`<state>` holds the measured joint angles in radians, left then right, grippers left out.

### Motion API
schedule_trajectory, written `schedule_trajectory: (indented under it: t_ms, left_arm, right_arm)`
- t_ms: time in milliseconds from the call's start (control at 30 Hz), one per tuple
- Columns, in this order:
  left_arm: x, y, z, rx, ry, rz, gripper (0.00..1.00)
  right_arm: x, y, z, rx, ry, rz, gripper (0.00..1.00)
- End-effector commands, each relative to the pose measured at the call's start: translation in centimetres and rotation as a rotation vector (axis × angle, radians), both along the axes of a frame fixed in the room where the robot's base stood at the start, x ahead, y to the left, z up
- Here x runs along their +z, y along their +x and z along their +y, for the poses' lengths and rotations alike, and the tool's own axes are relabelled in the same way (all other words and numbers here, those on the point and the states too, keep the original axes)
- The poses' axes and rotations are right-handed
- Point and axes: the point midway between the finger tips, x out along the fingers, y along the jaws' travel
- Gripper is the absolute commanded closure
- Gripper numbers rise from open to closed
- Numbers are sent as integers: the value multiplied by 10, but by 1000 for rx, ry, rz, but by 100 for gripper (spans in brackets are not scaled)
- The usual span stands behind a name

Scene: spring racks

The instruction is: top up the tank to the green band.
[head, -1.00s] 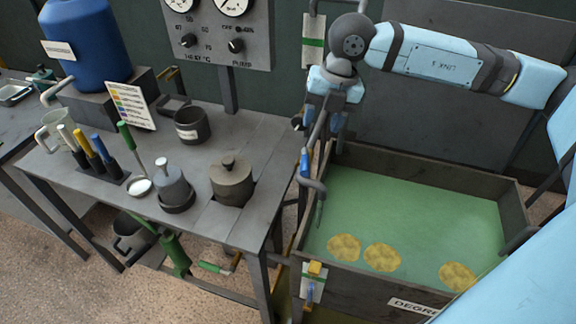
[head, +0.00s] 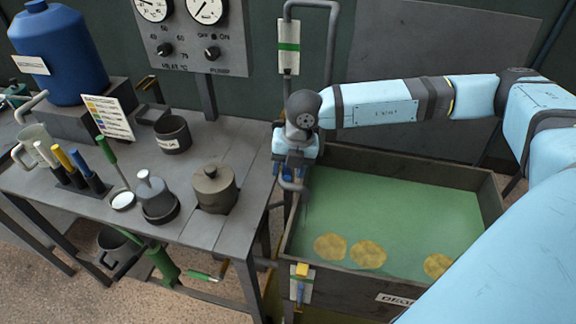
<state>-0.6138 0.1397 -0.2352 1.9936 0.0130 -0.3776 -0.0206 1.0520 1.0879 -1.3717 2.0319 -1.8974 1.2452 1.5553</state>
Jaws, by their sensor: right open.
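The tank (head: 400,281) is a dark open box at the right, holding green liquid (head: 400,210) with several yellow patches near its front. A pale strip with a green band (head: 289,47) is mounted on the wall behind the tank's left end. My right gripper (head: 291,172) is open, pointing down at the tank's left rim, around the tap. The tap's curved spout (head: 291,186) shows just below it. The gripper hides most of the tap and its blue lever, so contact is unclear. A faint pale streak hangs below the spout. My left gripper is out of view.
A grey bench (head: 115,215) at left holds a blue drum (head: 62,55), a dark pot (head: 172,134), a lidded canister (head: 214,188) and several coloured-handled tools. A plate with yellow and blue handles (head: 300,285) sits at the tank's front left corner. A gauge panel (head: 190,35) stands behind.

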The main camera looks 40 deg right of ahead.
Motion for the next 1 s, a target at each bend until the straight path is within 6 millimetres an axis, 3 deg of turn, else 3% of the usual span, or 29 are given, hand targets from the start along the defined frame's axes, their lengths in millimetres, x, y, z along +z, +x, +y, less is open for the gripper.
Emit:
schedule_trajectory:
  t_ms: [300,533,1000]
  left_arm:
    - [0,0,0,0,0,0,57]
    - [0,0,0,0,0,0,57]
    - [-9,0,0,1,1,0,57]
  right_arm:
    - [-3,0,0,0,-1,-1,52]
    - [-3,1,0,0,-1,-1,100]
    - [-5,-1,-2,75,0,-1,100]
